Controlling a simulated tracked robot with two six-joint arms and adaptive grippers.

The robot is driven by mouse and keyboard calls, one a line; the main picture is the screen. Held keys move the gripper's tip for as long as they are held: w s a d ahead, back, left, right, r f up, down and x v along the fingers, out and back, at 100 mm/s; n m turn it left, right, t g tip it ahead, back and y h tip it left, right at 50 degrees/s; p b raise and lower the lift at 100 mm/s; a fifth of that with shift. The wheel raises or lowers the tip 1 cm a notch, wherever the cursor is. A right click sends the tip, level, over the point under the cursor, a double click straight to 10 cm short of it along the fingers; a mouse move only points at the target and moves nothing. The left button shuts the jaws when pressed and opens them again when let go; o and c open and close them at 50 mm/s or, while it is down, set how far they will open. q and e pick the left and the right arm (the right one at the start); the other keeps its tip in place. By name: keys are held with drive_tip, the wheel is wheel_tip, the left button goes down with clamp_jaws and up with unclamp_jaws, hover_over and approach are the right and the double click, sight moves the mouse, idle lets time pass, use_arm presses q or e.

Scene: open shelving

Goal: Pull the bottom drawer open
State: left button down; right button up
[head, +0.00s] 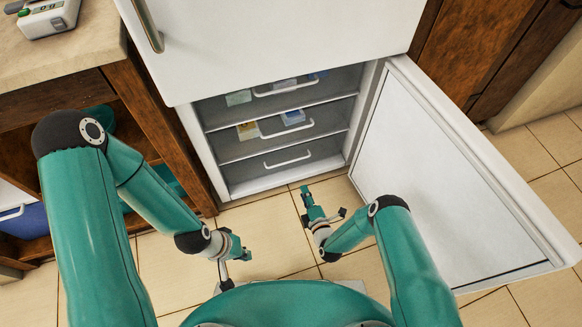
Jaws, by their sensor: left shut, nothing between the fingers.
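The bottom drawer (262,177) is the lowest of the grey drawers inside the open lower compartment of a white fridge. Its pale bar handle (287,162) shows clearly. The drawer appears pushed in, level with the ones above. My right gripper (326,206) is in front of the compartment, below and right of the handle in the picture, apart from it; its jaw opening is unclear from this angle. My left gripper (236,262) is shut and empty, further back over the floor, well away from the drawer.
The fridge's lower door (440,180) stands swung open to the right. Drawers above have handles (287,127) and hold small packages (292,117). The closed upper door (270,45) overhangs them. A wooden cabinet (165,120) flanks the left. Tiled floor (270,225) in front is clear.

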drive_tip(key=b, duration=0.7)
approach(288, 157)
drive_tip(key=x, duration=0.4)
drive_tip(key=shift+w+f, duration=0.2)
drive_tip(key=shift+b+x, duration=0.3)
drive_tip(key=shift+x, duration=0.5)
drive_tip(key=shift+r, duration=0.2)
clamp_jaws()
